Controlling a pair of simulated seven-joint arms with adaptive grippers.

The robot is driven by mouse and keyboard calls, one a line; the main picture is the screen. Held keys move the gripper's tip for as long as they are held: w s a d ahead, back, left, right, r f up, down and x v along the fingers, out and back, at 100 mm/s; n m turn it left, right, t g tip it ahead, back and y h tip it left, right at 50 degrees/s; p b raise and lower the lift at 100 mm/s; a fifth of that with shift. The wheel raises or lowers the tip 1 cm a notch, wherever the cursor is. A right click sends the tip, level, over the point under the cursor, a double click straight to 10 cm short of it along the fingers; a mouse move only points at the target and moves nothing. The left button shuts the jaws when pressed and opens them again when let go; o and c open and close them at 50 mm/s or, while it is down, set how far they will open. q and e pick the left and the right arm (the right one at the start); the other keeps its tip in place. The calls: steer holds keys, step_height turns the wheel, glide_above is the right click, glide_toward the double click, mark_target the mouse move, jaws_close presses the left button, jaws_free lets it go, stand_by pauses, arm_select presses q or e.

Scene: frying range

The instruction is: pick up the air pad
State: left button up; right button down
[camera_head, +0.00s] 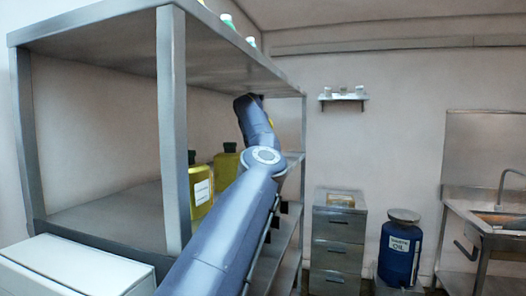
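I cannot make out an air pad in the head view. One of my blue-grey arms rises from the bottom edge across the metal shelf rack (172,120), bends at a round joint and reaches up beneath the top shelf. I cannot tell which arm it is. Its gripper is not visible, and no other gripper shows. The arm hides part of the rack's middle and lower shelves.
Yellow bottles with dark caps (201,187) stand on the middle shelf beside my arm. A drawer cabinet (338,245), a blue waste oil drum (398,262) and a sink (500,222) stand at right. A small wall shelf (343,97) hangs behind. A white box (75,268) is lower left.

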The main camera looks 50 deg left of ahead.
arm_select(q)
jaws_close()
steer(key=shift+r, duration=0.15)
stand_by(0.4)
